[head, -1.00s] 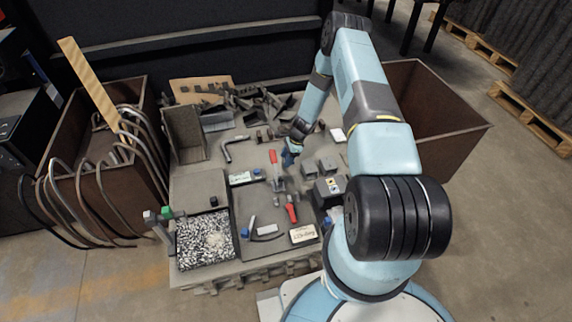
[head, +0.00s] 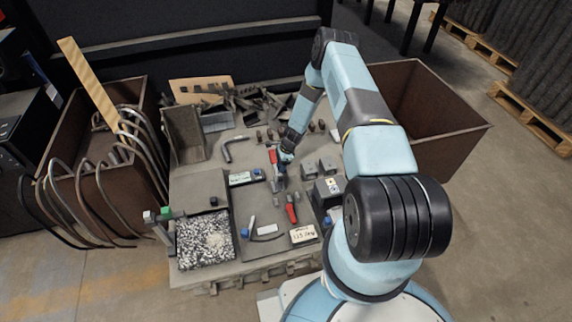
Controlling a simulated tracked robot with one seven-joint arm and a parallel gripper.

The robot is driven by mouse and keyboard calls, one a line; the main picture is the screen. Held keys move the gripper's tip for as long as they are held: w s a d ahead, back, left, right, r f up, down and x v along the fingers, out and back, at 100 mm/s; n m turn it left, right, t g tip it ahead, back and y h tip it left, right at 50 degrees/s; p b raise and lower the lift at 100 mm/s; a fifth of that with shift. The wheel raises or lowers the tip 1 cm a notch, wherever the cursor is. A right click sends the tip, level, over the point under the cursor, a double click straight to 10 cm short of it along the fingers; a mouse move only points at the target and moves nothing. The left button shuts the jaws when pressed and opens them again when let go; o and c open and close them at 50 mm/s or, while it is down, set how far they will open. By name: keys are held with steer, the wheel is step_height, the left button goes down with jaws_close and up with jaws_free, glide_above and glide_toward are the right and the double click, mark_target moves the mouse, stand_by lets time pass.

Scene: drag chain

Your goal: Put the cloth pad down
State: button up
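My gripper (head: 284,161) is low over the middle of the workbench (head: 215,187), right beside the upper red-handled tool (head: 272,156). A small blue patch shows at its tip; I cannot tell whether this is the cloth pad or part of the gripper. The fingers are too small and too covered to tell open from shut. I cannot make out the cloth pad for sure anywhere else on the bench.
A second red-handled tool (head: 291,212), a white label card (head: 303,235) and grey blocks (head: 327,166) lie close by. A speckled tray (head: 205,240) is at front left. Rusty bins stand at left (head: 62,125) and right (head: 425,100). Metal scraps crowd the back.

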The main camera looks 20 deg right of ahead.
steer(key=o, duration=1.1)
